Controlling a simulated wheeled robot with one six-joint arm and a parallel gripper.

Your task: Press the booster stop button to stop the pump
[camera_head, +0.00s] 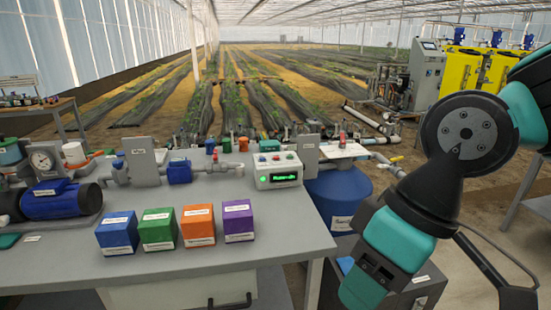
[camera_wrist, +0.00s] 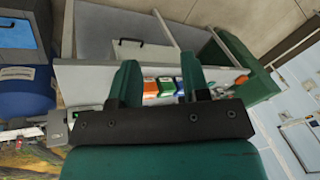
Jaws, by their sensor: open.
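A white control box (camera_head: 277,172) stands near the back right of the grey table in the head view. Its front has a green lit display (camera_head: 284,178) and a green lamp (camera_head: 263,179). Small buttons sit on its top, among them a red one (camera_head: 290,156); their labels are too small to read. My gripper (camera_wrist: 159,72) is open and empty in the wrist view, pointing towards a table seen at a tilt, apart from the control box. In the head view my arm is at the right and the fingertips do not show clearly.
Blue (camera_head: 117,232), green (camera_head: 158,229), orange (camera_head: 198,225) and purple (camera_head: 238,221) boxes stand in a row in front of the control box. A grey valve assembly (camera_head: 143,167) and a blue pump (camera_head: 62,199) are to the left. A blue barrel (camera_head: 338,194) stands beside the table.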

